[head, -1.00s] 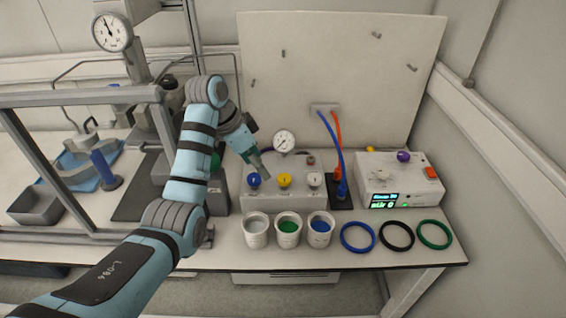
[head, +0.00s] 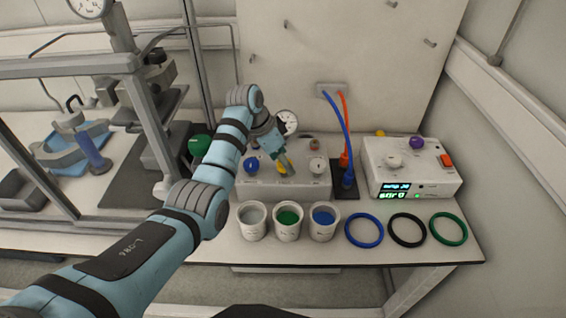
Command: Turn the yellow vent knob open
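The yellow vent knob (head: 281,167) is on the front of a light grey valve box (head: 290,190), between a blue knob (head: 251,166) and a white knob (head: 317,166). My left gripper (head: 286,168) reaches down from above, with its fingertips at the yellow knob and partly covering it. I cannot tell whether the fingers are closed on the knob or only around it. My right gripper is not in view.
Three white cups, one with blue contents (head: 323,221), stand in front of the box. Blue, black and green rings (head: 448,229) lie to the right. A control unit (head: 410,170) and blue and red hoses (head: 344,120) are right of the box. A gauge (head: 287,121) stands behind.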

